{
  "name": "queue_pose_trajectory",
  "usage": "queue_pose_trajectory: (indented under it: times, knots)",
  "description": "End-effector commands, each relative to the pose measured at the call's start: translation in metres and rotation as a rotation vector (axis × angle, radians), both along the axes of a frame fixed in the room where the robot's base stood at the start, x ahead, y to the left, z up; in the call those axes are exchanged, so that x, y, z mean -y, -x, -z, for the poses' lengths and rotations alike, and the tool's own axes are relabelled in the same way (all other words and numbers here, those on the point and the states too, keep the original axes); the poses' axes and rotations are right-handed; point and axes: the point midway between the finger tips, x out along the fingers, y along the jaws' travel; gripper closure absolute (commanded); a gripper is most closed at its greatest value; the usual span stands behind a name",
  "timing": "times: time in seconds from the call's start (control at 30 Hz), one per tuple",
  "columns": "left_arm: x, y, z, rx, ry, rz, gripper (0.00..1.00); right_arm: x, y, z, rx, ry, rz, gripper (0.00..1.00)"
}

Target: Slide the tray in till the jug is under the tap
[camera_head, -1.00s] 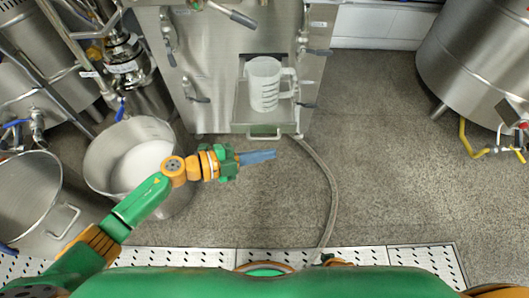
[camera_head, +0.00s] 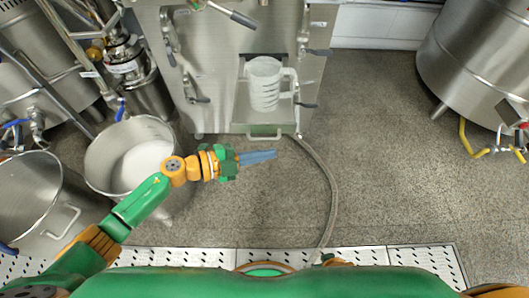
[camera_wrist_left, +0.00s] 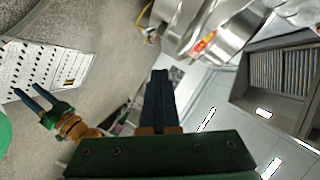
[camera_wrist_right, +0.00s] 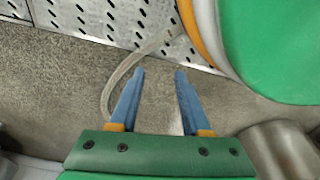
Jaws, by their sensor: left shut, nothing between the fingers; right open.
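A clear, graduated jug (camera_head: 265,88) stands upright on the metal tray (camera_head: 245,115) at the steel machine's front. The tray's front handle (camera_head: 265,137) faces me. I cannot clearly make out the tap; the area above the jug holds a lever and fittings. My left gripper (camera_head: 272,155) is in front of the tray handle, apart from it, shut and empty; its closed fingers also show in the left wrist view (camera_wrist_left: 160,80).
A steel pot with white contents (camera_head: 140,165) stands left of the tray, with another pot (camera_head: 25,195) further left. A hose (camera_head: 328,185) runs over the floor on the right. A large steel tank (camera_head: 475,55) stands at upper right. The floor between is clear.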

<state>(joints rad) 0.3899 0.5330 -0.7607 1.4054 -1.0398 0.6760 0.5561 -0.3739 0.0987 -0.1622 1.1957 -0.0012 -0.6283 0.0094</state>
Motion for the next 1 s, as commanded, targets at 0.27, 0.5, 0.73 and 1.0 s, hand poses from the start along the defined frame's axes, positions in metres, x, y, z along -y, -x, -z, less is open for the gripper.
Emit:
queue_pose_trajectory:
  times: [0.27, 0.5, 0.73, 1.0]
  knots:
    - [0.0, 0.0, 0.0, 0.0, 0.0, 0.0, 0.75, 0.0, 0.0, 0.0, 0.0, 0.0, 0.0, 0.53]
    - [0.0, 0.0, 0.0, 0.0, 0.0, 0.0, 0.75, 0.0, 0.0, 0.0, -0.001, 0.0, 0.0, 0.53]
    - [-0.037, 0.013, -0.009, -0.003, -0.004, -0.002, 0.75, 0.004, 0.008, -0.001, -0.005, 0.005, 0.0, 0.53]
    - [-0.065, 0.024, -0.016, 0.0, 0.0, 0.0, 0.75, 0.008, 0.01, 0.0, -0.003, 0.01, 0.0, 0.53]
